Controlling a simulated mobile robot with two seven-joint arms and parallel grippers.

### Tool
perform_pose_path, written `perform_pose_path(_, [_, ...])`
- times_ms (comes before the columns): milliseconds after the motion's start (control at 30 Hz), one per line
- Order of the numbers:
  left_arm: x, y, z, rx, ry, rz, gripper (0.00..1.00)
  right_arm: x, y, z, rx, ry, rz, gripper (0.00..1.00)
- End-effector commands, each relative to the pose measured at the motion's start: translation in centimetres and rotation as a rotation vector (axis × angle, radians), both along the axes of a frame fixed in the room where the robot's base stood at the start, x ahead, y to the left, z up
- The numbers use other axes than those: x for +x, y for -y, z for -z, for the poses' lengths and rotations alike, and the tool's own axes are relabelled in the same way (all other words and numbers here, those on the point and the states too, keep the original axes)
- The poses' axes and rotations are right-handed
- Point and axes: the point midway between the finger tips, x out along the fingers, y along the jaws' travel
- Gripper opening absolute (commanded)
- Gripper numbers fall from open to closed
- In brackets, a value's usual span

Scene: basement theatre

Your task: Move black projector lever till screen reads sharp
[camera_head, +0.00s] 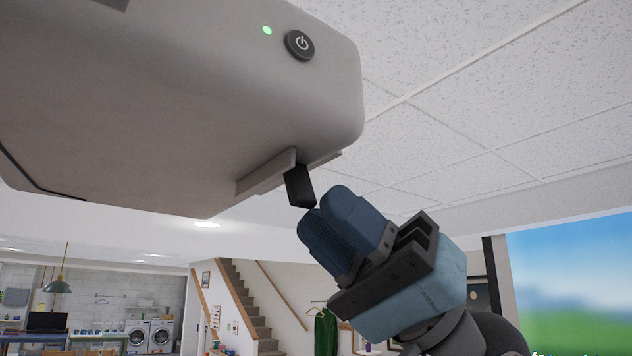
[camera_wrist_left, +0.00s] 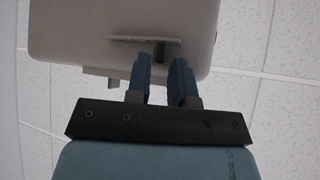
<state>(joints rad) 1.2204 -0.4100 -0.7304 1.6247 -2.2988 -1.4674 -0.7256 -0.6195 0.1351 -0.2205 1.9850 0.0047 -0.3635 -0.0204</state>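The beige projector (camera_head: 190,100) hangs at the ceiling, with a green light and a round power button. Its short black lever (camera_head: 299,187) sticks down from a slot under its lower right edge. In the left wrist view the lever (camera_wrist_left: 159,51) shows in line with the gap between my fingers. My left gripper (camera_head: 318,208), with blue fingers, is just below and right of the lever; whether it touches is unclear. In the wrist view the left gripper (camera_wrist_left: 162,63) is open, with a gap between its fingers. The screen (camera_head: 572,272) shows a blurred blue and green picture, partly cut off. My right gripper is not in view.
White ceiling panels (camera_head: 500,90) are above and behind the projector. A staircase (camera_head: 245,305) and washing machines (camera_head: 150,335) stand far below in the background. The space right of the lever holds my left gripper and arm.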

Motion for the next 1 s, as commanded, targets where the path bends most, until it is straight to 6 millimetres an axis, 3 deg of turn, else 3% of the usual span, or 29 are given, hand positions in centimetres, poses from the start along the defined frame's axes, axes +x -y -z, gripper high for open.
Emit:
perform_pose_path(200, [-0.4, -1.4, -1.3, 0.0, 0.001, 0.001, 0.21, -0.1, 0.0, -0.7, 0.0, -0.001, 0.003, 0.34])
perform_pose_path(500, [-0.4, -1.6, -1.4, 0.0, 0.0, 0.0, 0.21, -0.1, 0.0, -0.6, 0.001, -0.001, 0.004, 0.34])
perform_pose_path(600, [-0.4, -1.6, -1.4, 0.0, 0.0, 0.0, 0.01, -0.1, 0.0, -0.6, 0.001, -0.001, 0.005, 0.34])
perform_pose_path(1000, [-0.3, -2.0, -1.2, 0.006, 0.007, -0.001, 0.0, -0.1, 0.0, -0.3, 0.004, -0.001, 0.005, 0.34])
